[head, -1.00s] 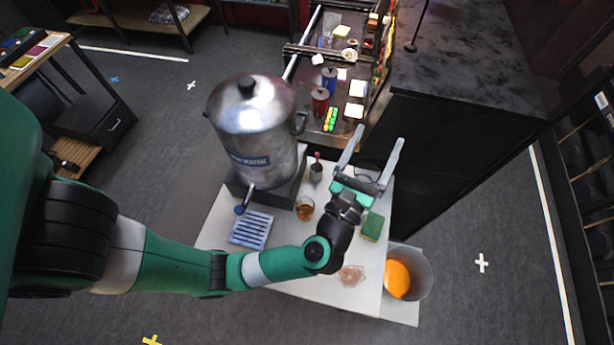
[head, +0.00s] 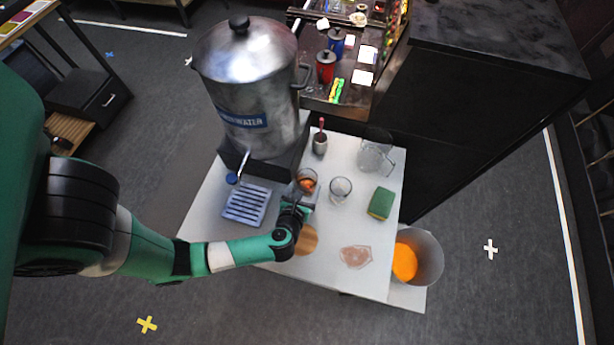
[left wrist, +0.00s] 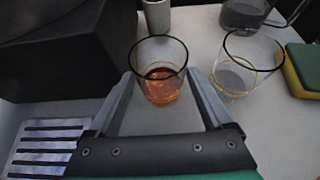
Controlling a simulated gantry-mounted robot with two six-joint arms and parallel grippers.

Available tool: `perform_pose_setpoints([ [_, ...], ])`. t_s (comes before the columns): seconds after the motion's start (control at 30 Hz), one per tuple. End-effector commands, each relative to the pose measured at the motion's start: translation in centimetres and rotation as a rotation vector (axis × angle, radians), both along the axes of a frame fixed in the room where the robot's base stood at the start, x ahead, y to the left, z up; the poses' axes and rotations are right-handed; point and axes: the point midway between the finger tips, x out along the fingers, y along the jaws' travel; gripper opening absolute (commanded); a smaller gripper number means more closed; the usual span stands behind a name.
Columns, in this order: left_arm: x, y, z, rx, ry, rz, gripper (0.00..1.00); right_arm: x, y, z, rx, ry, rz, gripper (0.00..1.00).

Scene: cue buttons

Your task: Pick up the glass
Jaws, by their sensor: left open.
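A clear glass with amber-brown contents (head: 306,180) stands on the white table, just beyond my left gripper (head: 303,194). In the left wrist view this glass (left wrist: 162,84) is upright between the tips of my two open fingers, with a gap at each side; I cannot tell whether either finger touches it. A second clear glass (head: 340,190), seemingly empty, stands to its right and also shows in the left wrist view (left wrist: 240,76). My right gripper is not in view.
A large metal water urn (head: 250,90) stands behind, with a striped drip tray (head: 247,205) in front. A clear pitcher (head: 375,152), small cup (head: 320,145), green sponge (head: 381,203), brown round coaster (head: 307,240) and orange-filled bin (head: 425,256) are nearby.

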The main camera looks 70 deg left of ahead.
Motion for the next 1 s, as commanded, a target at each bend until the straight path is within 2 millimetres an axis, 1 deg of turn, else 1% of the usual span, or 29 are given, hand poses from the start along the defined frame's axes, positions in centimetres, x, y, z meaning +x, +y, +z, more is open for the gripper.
perform_pose_setpoints([
  [0.03,0.2,0.5,-0.4,-0.001,-0.001,0.004,0.84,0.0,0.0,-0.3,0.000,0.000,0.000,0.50],
  [0.27,0.8,1.1,-0.8,0.000,0.000,0.001,0.84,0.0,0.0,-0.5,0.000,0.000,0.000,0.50],
  [0.5,2.6,4.0,-2.7,0.001,0.000,0.003,0.84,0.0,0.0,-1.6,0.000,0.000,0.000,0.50],
  [0.6,3.0,4.4,-2.9,0.001,-0.002,0.000,0.84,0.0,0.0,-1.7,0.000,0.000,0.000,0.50],
  [0.77,3.1,4.4,-2.8,0.002,-0.001,-0.002,0.84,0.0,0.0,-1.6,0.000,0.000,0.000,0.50],
  [0.8,3.1,4.4,-2.8,0.002,-0.001,-0.002,0.82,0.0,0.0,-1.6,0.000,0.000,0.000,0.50],
  [0.83,3.1,4.4,-2.8,0.002,-0.001,-0.002,0.77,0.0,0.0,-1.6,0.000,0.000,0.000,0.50],
  [0.97,3.1,4.4,-2.8,0.002,-0.001,-0.002,0.54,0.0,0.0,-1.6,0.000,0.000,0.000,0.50],
  [1.0,3.1,4.4,-2.8,0.002,-0.001,-0.002,0.47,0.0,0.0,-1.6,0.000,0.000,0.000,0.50],
])
